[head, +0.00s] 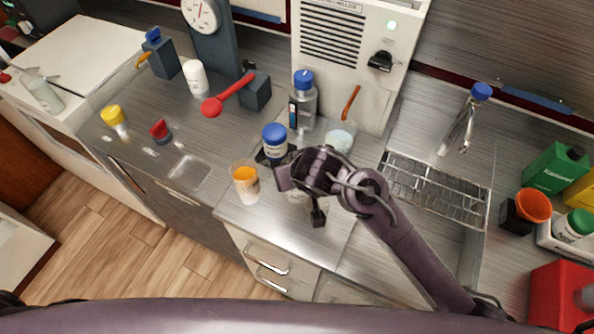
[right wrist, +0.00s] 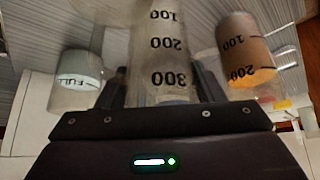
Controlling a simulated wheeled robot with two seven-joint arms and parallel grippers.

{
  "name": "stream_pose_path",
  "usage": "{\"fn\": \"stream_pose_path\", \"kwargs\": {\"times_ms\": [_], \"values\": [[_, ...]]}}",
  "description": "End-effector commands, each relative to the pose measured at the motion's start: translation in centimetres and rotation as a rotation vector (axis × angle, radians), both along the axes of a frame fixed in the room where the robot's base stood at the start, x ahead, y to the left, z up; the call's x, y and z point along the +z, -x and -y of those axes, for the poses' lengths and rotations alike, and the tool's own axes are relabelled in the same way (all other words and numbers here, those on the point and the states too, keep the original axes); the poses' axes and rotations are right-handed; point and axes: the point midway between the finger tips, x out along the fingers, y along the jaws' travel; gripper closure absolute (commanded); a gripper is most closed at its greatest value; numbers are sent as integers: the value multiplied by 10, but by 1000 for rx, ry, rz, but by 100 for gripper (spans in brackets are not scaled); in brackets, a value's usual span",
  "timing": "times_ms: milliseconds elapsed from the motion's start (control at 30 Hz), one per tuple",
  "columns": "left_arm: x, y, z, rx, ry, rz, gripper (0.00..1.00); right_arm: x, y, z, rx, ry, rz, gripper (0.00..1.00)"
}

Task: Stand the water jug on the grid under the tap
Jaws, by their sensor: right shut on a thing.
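My right gripper (head: 308,200) is shut on a clear vessel (right wrist: 165,45) marked 100, 200 and 300. It fits the water jug, but its shape is mostly hidden. In the head view only a pale part of it shows under my wrist, over the steel counter left of the sink; whether it touches the counter I cannot tell. The wire grid (head: 435,188) lies bare to the right of my gripper. The tap (head: 463,125), with a blue top, stands behind the grid. My left gripper is not in view.
A beaker with orange content (head: 245,183) and a blue-lidded jar (head: 275,143) stand close left of my gripper. A beaker with pale content and a stick (head: 341,136) and a blue-capped bottle (head: 303,103) stand behind it. Boxes and an orange cup (head: 534,205) stand right of the grid.

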Motion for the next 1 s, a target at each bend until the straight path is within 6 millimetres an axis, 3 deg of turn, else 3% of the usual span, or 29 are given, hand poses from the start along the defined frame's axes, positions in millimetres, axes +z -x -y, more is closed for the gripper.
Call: {"fn": "stream_pose_path", "kwargs": {"times_ms": [67,100,267,667,1000], "values": [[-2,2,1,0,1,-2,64,-4,0,0,-1,1,-1,62],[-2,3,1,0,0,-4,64,-3,0,0,0,0,0,36],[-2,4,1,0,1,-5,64,-3,0,0,-1,1,0,17],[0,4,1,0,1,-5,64,6,4,0,1,-3,0,17],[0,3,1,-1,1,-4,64,65,38,15,-2,-7,-1,17]]}}
